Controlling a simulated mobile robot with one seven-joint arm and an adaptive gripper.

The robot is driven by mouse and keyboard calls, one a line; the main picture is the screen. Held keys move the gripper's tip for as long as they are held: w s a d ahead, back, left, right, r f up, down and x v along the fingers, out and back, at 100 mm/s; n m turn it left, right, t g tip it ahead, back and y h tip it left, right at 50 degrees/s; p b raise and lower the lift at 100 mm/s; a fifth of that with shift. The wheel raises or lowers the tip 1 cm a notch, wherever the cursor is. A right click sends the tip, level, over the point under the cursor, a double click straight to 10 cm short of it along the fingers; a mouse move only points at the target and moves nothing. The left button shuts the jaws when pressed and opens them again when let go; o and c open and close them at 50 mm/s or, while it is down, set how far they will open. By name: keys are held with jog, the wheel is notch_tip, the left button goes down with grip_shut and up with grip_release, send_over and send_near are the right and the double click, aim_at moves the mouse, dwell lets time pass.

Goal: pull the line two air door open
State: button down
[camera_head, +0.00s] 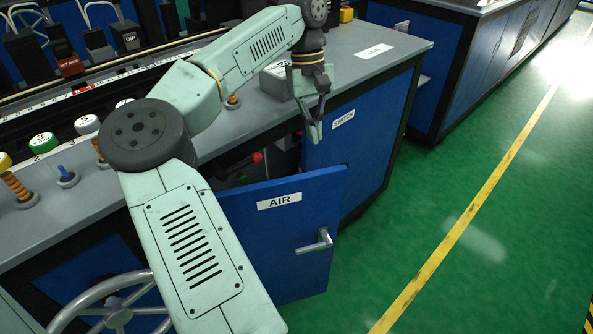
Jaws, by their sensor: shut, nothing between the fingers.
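The blue air door (279,245) with a white AIR label (279,201) hangs partly open on the front of the grey-topped cabinet. Its metal lever handle (314,242) is near the door's right edge. A dark opening with a red knob (257,157) shows behind the door's top edge. My gripper (314,133) points down in front of the cabinet's top edge, above the door and apart from its handle. It is shut and empty. My arm hides the left part of the door.
A blue panel labelled SWITCH (350,150) is right of the opening. A grey box (277,80) sits on the countertop behind my gripper. A spoked handwheel (115,308) is at lower left. Green floor (440,260) with a yellow line is clear on the right.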

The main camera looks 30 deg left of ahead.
jog(key=s+f, duration=0.3)
jog(key=f, duration=0.6)
jog(key=shift+s+d+f+g+p, duration=0.2)
jog(key=shift+g+p, duration=0.1)
jog(key=shift+p, duration=0.15)
jog(key=shift+d, duration=0.1)
